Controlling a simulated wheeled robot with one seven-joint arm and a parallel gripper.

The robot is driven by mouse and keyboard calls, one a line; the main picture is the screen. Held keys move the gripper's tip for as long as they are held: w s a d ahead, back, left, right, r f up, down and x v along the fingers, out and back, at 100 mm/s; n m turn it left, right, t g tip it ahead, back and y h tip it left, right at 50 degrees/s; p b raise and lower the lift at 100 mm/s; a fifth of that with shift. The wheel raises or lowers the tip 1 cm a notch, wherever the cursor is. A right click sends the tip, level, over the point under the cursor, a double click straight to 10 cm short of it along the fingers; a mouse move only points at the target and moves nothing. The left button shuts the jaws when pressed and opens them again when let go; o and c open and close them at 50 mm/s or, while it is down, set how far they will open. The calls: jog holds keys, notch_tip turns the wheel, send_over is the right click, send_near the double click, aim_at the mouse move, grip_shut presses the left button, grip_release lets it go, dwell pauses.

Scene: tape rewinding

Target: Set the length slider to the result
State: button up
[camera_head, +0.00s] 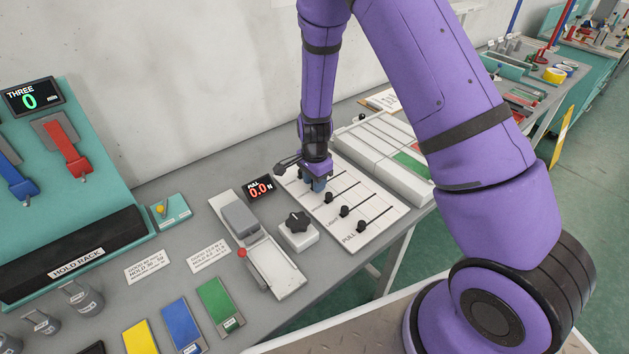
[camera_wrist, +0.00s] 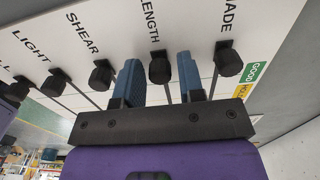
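The slider panel (camera_head: 375,205) is a white board with several black knobs on slots. In the wrist view the length slider knob (camera_wrist: 160,67) sits below the printed word LENGTH. My gripper (camera_wrist: 160,76) has its two blue fingers apart, one on each side of that knob, with a gap visible on both sides. The shear knob (camera_wrist: 101,75) is left of the fingers and the grade knob (camera_wrist: 228,64) right of them. In the head view my gripper (camera_head: 317,184) is at the panel's upper left and hides the length knob. No length result is readable.
A small display (camera_head: 259,188) reads 0.0 N beside the panel. A black dial (camera_head: 298,222) on a white box stands close to the panel's left. A test fixture (camera_head: 258,245) with a red knob is farther left. The light knob (camera_head: 344,211) and pull knob (camera_head: 361,226) are nearby.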

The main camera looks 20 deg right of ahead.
grip_shut()
jog(key=shift+w+d, duration=0.2)
jog(key=shift+d, duration=0.45)
jog(key=shift+w+d, duration=0.25)
jog(key=shift+d, duration=0.35)
jog(key=shift+w+d, duration=0.2)
jog(key=shift+d, duration=0.45)
jog(key=shift+o, duration=1.5)
grip_release()
jog(key=shift+r, duration=0.1)
notch_tip(320, 180, up, 11)
